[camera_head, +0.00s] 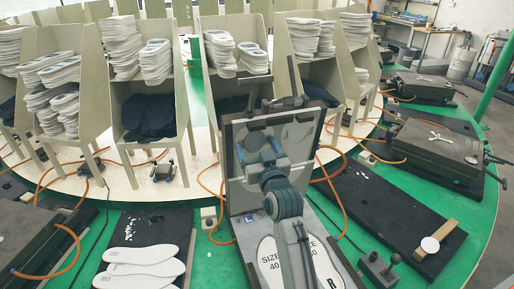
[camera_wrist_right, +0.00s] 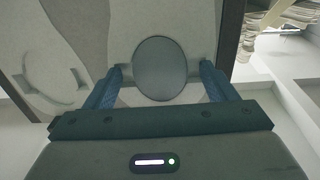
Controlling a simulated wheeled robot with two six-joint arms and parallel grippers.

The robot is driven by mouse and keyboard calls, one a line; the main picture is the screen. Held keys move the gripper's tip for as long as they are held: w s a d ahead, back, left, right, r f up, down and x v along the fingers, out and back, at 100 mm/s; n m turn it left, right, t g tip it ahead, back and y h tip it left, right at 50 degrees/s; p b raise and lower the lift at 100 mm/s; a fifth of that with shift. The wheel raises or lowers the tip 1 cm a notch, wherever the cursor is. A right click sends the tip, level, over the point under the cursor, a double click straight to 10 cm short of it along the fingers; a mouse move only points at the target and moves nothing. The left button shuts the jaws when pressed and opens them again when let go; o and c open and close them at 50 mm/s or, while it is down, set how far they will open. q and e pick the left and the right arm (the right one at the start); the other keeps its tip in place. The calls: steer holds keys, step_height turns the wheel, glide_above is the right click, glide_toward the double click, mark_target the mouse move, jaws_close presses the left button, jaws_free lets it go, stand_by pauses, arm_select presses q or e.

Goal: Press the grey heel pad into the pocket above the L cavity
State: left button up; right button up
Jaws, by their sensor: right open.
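The open mould's lid (camera_head: 235,128) stands tilted up at the centre, inner face toward me. In the right wrist view, the grey oval heel pad (camera_wrist_right: 167,68) lies against the lid face (camera_wrist_right: 110,25) between the spread fingers (camera_wrist_right: 163,76), apart from both. How deep it sits cannot be told. My left gripper is out of view.
White insoles (camera_head: 145,268) lie on a black mat at the lower left. Racks with stacked insoles (camera_head: 155,60) stand behind. A closed mould (camera_head: 435,150) and a black board with a wooden-handled tool (camera_head: 436,240) are on the right. Orange hoses (camera_head: 215,205) run beside the mould.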

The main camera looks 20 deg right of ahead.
steer(key=shift+s, duration=0.1)
steer(key=shift+s+f, duration=0.15)
steer(key=shift+s, duration=0.15)
steer(key=s+f+b, duration=0.1)
steer(key=s+b, duration=0.3)
steer(key=s, duration=0.6)
steer(key=shift+d, duration=0.15)
steer(key=shift+f, duration=0.15)
